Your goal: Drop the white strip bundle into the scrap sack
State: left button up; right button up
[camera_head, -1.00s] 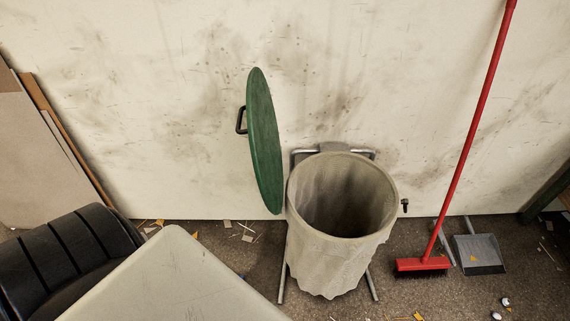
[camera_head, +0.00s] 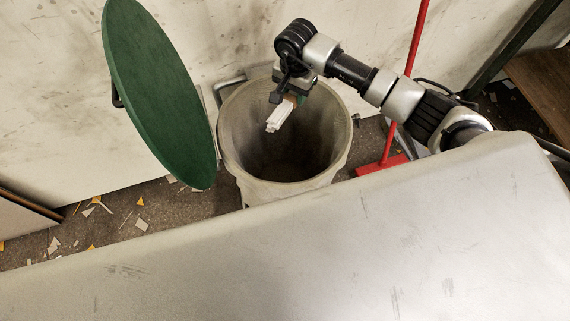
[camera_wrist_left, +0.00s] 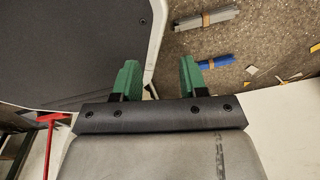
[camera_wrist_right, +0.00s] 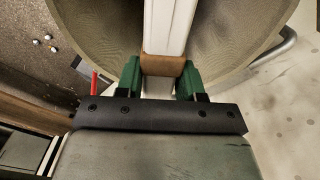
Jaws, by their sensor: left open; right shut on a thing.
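The white strip bundle (camera_head: 280,115) hangs over the mouth of the scrap sack (camera_head: 232,150). My right gripper (camera_head: 296,98) is shut on it. In the right wrist view the bundle (camera_wrist_right: 168,28) has a brown band (camera_wrist_right: 162,65) at the fingers (camera_wrist_right: 160,80), and the sack's inner wall (camera_wrist_right: 105,30) lies around and below it. The sack is a grey, round, open-topped bag on a metal stand, and its inside looks dark and empty. My left gripper (camera_wrist_left: 155,80) is open and empty in the left wrist view, above the floor and a pale-edged panel.
The green lid (camera_head: 160,95) stands raised left of the sack. A red broom (camera_head: 385,160) leans on the wall behind my right arm. A pale surface (camera_head: 300,250) fills the foreground. Grey (camera_wrist_left: 207,18) and blue (camera_wrist_left: 215,62) banded bundles lie on the littered floor.

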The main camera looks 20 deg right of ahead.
jog(key=shift+f+b, duration=0.35)
jog(key=shift+f, duration=0.35)
pick_arm(q)
jog(key=f+b, duration=0.1)
jog(key=f, duration=0.1)
jog(key=f+b, duration=0.1)
jog(key=b, duration=0.1)
jog(key=shift+s+f, duration=0.2)
jog(key=shift+f, duration=0.2)
pick_arm(e)
notch_tip(320, 180, down, 5)
jog(key=shift+r, duration=0.2)
pick_arm(q)
jog(key=shift+s, duration=0.2)
pick_arm(e)
jog(key=o, duration=1)
pick_arm(q)
jog(key=shift+s+r, duration=0.1)
pick_arm(e)
notch_tip(320, 180, up, 11)
jog(key=shift+f, duration=0.1)
